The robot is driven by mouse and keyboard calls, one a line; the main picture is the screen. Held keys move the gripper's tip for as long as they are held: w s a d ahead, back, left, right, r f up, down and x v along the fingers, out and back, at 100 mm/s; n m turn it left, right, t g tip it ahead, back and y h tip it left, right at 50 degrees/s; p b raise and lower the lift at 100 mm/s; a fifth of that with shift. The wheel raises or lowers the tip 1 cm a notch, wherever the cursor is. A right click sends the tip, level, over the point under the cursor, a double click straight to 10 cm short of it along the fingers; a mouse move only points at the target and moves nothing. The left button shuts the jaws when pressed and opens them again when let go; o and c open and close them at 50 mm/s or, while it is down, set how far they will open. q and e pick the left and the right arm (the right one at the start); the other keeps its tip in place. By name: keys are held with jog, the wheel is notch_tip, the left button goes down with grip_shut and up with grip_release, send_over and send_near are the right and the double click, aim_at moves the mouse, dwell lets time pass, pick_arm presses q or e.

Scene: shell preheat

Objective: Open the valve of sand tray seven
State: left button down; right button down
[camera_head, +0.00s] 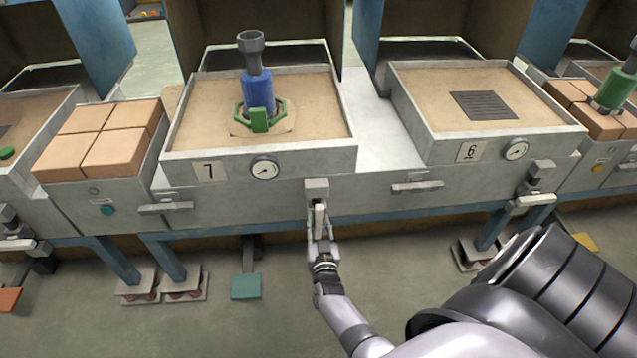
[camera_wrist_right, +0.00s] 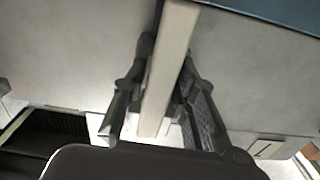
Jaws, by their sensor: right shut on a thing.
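Sand tray seven (camera_head: 259,153) stands at the middle, with a plate marked 7 (camera_head: 209,171) and a round gauge (camera_head: 264,169) on its front. A blue cylinder with a dark top (camera_head: 257,90) and a green clamp (camera_head: 258,120) stands in its sand. Below the gauge, a light valve lever (camera_head: 320,220) points down from its mount on the front panel. My right gripper (camera_head: 319,238) is shut on this lever. In the right wrist view the lever (camera_wrist_right: 168,70) runs between the two fingers (camera_wrist_right: 160,95). My left gripper is not in view.
Sand tray six (camera_head: 500,146), with a dark grate (camera_head: 484,105), stands to the right. Its lever (camera_head: 535,200) lies sideways. Tan blocks (camera_head: 100,140) sit left of tray seven. A teal pedal (camera_head: 246,287) is on the floor below. Horizontal handles (camera_head: 166,208) stick out from the front.

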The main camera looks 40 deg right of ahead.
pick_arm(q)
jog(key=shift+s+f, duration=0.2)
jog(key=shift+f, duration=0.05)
pick_arm(e)
jog(key=shift+n, duration=0.3)
jog(key=c, duration=1.4)
grip_release()
jog(key=shift+c, duration=0.2)
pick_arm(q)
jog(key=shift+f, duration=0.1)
